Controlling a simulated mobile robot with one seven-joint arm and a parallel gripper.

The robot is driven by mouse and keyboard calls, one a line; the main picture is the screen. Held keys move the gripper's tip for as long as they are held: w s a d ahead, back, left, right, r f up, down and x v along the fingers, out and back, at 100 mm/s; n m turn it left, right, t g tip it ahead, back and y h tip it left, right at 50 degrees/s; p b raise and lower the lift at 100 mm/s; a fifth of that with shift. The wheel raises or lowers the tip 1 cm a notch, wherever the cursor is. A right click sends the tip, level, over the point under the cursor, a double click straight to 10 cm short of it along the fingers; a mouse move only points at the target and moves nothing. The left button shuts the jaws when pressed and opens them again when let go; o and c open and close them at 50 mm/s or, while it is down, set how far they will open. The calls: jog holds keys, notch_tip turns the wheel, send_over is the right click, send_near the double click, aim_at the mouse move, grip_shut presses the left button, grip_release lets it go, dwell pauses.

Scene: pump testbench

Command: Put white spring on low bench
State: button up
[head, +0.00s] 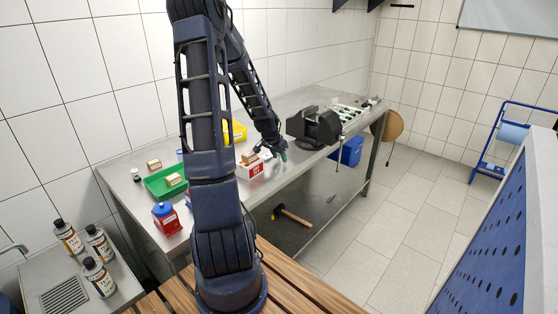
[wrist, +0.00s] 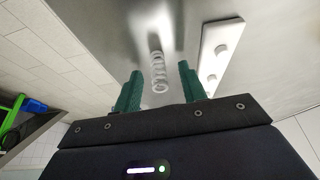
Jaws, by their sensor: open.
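The white spring (wrist: 159,78) stands out in the wrist view on the grey metal surface, between the two green fingers. My gripper (wrist: 159,74) is open around it, with a gap to each finger; I cannot tell how far the spring is from the fingertips in depth. In the head view my gripper (head: 284,155) is at the front edge of the steel worktable (head: 290,172), left of the black vise-like device. The spring is too small to make out there. A slatted wooden bench (head: 290,290) is low at the bottom, partly behind my arm.
The worktable carries a black device (head: 315,126), a red-white box (head: 250,168), a green tray (head: 160,184) and a red-blue container (head: 166,217). A white plate with round knobs (wrist: 216,50) lies right of the spring. A hammer (head: 293,214) lies on the lower shelf.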

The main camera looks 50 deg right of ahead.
grip_shut()
jog(key=shift+r, duration=0.1)
notch_tip(320, 180, up, 20)
dwell(0.6)
